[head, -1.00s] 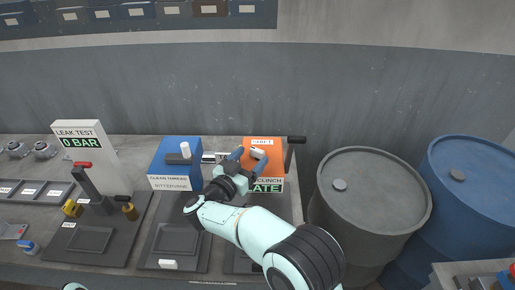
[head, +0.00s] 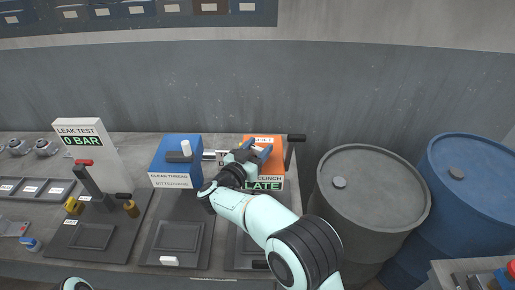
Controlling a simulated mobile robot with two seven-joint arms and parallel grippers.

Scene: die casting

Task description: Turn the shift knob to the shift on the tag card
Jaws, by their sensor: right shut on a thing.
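The orange machine box (head: 277,170) stands on the bench at the middle right, with a white label on top partly hidden. My right gripper (head: 258,148), with blue fingertips, is over the top of this box and shut on the small pale knob (head: 259,147) there, which the fingers mostly hide. I cannot read the knob's setting. I cannot make out a tag card for certain.
A blue "Clean thread" box (head: 176,170) stands to the left of the orange box. A black-handled lever (head: 296,139) rises at its right. A "Leak test" display (head: 84,134) stands further left. A grey drum (head: 375,200) and a blue drum (head: 470,190) stand right of the bench.

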